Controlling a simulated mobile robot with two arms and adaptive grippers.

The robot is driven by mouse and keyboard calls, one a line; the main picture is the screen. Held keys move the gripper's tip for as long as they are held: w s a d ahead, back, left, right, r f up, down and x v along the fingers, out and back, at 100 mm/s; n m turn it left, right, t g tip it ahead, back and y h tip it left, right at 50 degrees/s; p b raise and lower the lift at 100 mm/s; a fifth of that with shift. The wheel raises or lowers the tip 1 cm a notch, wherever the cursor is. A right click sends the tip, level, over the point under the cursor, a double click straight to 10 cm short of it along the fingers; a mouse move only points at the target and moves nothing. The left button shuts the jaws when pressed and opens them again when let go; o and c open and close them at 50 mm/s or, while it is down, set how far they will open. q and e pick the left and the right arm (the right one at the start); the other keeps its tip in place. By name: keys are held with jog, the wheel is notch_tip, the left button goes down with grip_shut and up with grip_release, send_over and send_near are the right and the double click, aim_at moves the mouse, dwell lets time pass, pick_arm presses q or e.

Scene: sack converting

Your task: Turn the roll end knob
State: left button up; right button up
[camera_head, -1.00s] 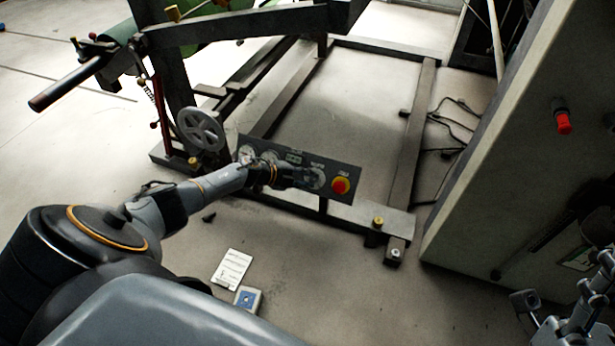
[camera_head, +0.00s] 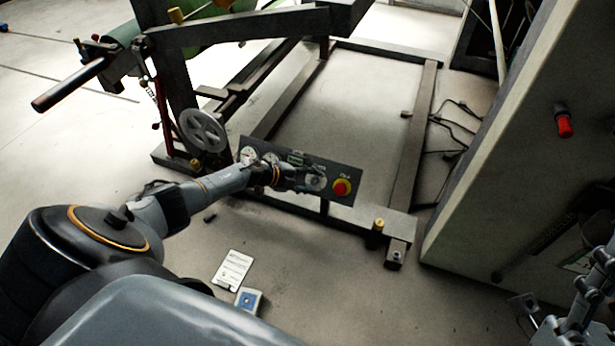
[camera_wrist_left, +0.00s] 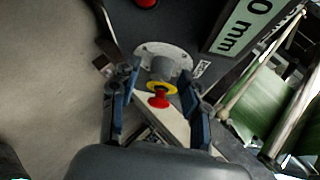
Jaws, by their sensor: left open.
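In the left wrist view a knob with a red end and yellow ring (camera_wrist_left: 160,91) stands out from a round grey plate (camera_wrist_left: 162,55). My left gripper (camera_head: 303,180) is at the panel in the head view, covering part of it. In the left wrist view its open fingers (camera_wrist_left: 158,103) are either side of the knob; I cannot tell whether they touch it. My right gripper (camera_head: 570,312) is partly cut off at the lower right.
A grey handwheel (camera_head: 203,130) is left of the panel. A tall cabinet with a red button (camera_head: 564,125) stands at the right. A white card (camera_head: 233,270) and a small blue-and-grey box (camera_head: 248,299) lie on the floor. Cables (camera_head: 455,130) lie beyond the frame.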

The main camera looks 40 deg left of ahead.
pick_arm(q)
jog(key=v, duration=1.2)
dwell(0.3)
